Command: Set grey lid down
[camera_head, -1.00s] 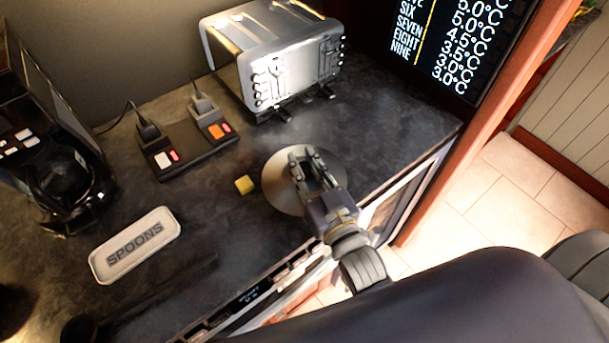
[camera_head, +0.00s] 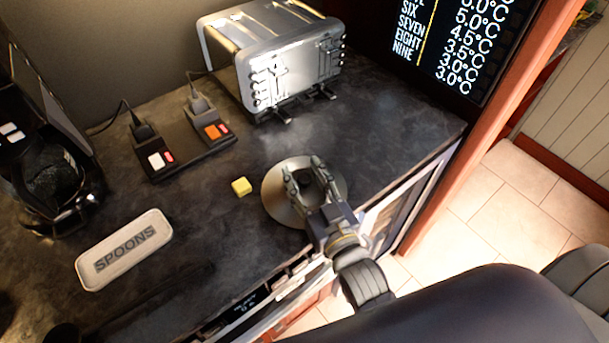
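The grey lid (camera_head: 275,203) is a round metallic disc lying flat on the dark countertop, near its front edge. I cannot tell whether the fingers touch the lid. My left gripper is not in view.
A yellow block (camera_head: 241,187) sits just left of the lid. A power strip (camera_head: 182,150) with plugs and a silver toaster (camera_head: 275,65) stand behind. A white SPOONS tray (camera_head: 124,250) and a black coffee machine (camera_head: 45,170) are at left. The counter (camera_head: 390,130) is clear at right.

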